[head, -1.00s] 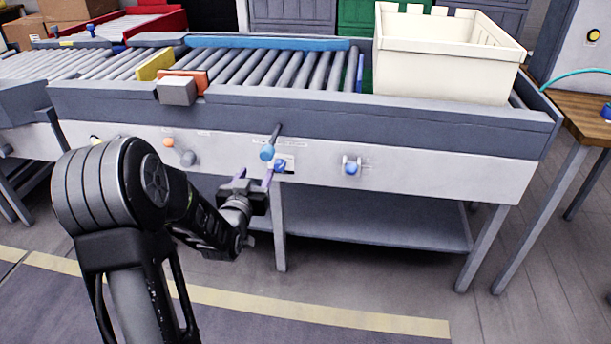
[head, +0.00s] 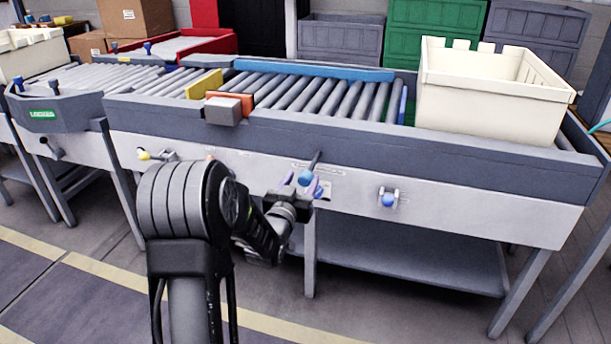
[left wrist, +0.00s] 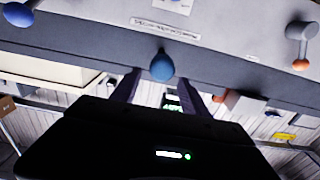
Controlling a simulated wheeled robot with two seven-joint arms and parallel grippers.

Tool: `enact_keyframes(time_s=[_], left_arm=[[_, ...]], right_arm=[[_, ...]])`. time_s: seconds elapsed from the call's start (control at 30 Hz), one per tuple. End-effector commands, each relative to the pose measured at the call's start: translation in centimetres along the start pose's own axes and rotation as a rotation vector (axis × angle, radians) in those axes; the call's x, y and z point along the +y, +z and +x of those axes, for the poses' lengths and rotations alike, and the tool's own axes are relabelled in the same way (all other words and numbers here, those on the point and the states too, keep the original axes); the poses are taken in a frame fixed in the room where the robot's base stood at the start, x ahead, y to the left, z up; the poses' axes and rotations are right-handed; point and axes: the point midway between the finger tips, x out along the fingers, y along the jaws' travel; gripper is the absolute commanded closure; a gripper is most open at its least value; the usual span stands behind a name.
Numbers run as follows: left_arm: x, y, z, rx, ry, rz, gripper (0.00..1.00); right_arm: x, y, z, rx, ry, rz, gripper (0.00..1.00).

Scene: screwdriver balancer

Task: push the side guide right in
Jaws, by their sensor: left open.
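A long blue rail (head: 310,70), which looks like the side guide, lies along the far edge of the roller conveyor. On the front panel a blue ball knob (head: 306,177) sits on a dark rod, under a label too small to read. My left gripper (head: 302,187) is open at this knob, one finger on either side. In the left wrist view the ball (left wrist: 162,66) shows between the fingertips, with a gap visible on each side. Whether the fingers touch it I cannot tell. My right gripper is not in view.
Another blue knob (head: 388,199) is on the panel to the right. A yellow knob (head: 143,154) is to the left. An orange knob (left wrist: 300,64) shows in the left wrist view. A cream crate (head: 490,95) stands on the conveyor's right end. A shelf (head: 400,264) lies below.

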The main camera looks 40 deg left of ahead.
Motion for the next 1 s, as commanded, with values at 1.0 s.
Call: enact_keyframes(time_s=[1.0], left_arm=[[0.1,0.0,3.5,0.0,0.001,0.0,0.83]], right_arm=[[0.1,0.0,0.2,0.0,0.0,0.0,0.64]])
